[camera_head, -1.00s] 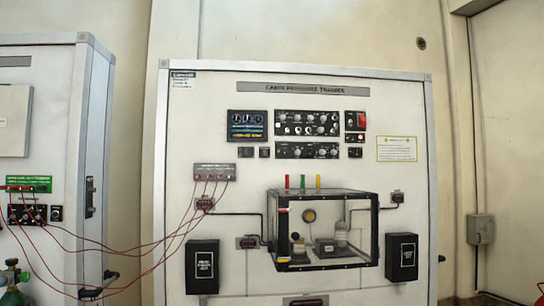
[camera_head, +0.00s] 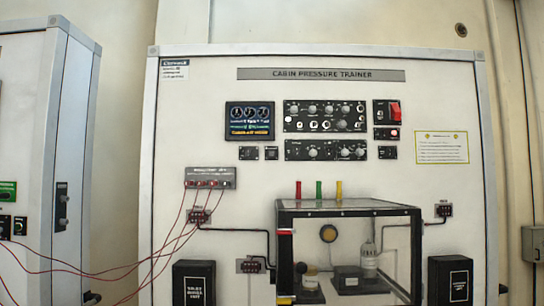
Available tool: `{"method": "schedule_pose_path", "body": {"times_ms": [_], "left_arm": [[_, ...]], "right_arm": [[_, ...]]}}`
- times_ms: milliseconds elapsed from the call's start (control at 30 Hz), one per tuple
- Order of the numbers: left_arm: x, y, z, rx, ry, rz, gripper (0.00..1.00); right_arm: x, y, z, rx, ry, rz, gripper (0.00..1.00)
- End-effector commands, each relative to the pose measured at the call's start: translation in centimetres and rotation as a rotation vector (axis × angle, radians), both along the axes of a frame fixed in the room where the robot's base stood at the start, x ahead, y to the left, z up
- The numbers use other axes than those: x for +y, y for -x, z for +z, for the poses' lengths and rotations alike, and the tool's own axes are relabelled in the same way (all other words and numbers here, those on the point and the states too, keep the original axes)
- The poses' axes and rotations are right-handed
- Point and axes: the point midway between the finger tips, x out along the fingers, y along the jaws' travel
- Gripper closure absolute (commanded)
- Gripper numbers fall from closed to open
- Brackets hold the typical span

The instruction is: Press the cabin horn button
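The cabin pressure trainer panel (camera_head: 320,75) faces me in the head view. Below the switch is a small module with a lit reddish-white round element (camera_head: 394,133). Small dark square modules sit below the display (camera_head: 249,153) and at the right (camera_head: 387,153). The labels are too small to read, so I cannot tell which one is the cabin horn button. Neither gripper is in view.
A clear box with a black frame (camera_head: 348,209) juts out from the lower panel. Red cables hang from a terminal block (camera_head: 210,178) toward the left cabinet (camera_head: 50,130). Black boxes (camera_head: 194,283) flank the clear box. A grey wall box (camera_head: 533,244) is at the far right.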

Motion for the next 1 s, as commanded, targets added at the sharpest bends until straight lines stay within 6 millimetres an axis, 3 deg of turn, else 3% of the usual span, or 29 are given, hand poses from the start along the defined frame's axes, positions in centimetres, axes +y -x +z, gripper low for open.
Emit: {"method": "schedule_pose_path", "body": {"times_ms": [267,700,1000], "left_arm": [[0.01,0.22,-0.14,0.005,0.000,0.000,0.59],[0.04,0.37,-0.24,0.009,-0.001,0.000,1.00],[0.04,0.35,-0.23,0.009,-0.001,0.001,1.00]], "right_arm": [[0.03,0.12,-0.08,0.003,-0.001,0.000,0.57],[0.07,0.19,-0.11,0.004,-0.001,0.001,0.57],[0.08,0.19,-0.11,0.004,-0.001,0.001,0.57]]}}
